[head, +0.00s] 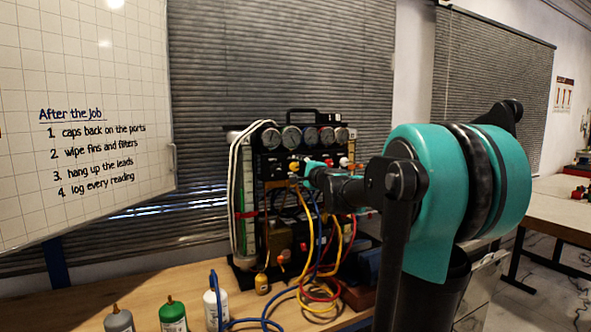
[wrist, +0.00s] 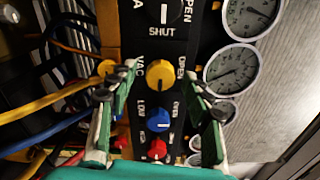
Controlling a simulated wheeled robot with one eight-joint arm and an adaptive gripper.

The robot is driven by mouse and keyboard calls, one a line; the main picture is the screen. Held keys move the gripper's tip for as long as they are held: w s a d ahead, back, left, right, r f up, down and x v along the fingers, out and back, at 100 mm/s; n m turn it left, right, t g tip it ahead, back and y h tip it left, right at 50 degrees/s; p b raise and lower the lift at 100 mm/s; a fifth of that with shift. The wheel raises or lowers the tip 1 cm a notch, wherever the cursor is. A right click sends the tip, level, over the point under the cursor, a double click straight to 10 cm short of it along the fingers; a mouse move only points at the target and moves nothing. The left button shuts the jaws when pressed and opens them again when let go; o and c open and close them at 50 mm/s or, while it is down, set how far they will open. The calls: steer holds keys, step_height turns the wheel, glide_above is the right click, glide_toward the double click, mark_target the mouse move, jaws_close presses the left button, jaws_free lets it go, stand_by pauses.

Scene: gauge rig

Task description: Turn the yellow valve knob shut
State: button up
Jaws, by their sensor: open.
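The yellow valve knob (wrist: 160,75) is on a black panel in the wrist view, between the labels VAC and OPEN. Its exact pointer direction is too small to tell.
A blue knob (wrist: 157,120) and a red knob (wrist: 157,149) sit below the yellow one, and a black knob (wrist: 163,8) above. Round gauges (wrist: 231,70) line the right. Hoses (head: 318,285) hang onto the wooden bench (head: 190,282), where bottles (head: 172,315) stand.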

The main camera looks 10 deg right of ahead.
steer(key=v, duration=1)
steer(key=shift+s, duration=0.35)
steer(key=shift+d, duration=0.1)
steer(key=s+a+f+n+g, duration=0.4)
steer(key=s+f+n, duration=0.25)
steer(key=f, duration=0.55)
steer(key=s+a+f+n+g, duration=0.45)
steer(key=s+f, duration=0.25)
steer(key=f, duration=0.6)
steer(key=s+d+f+n+g+h, duration=0.2)
steer(key=s+d+f, duration=0.2)
steer(key=s+f, duration=0.4)
steer(key=s+d+f+n+g+h, duration=0.2)
steer(key=s+d+f, duration=0.3)
steer(key=s+f, duration=0.4)
steer(key=shift+f+n+h, duration=0.4)
steer(key=shift+n+h, duration=0.3)
steer(key=shift+h, duration=0.1)
steer(key=shift+a+g, duration=0.1)
steer(key=shift+g, duration=0.15)
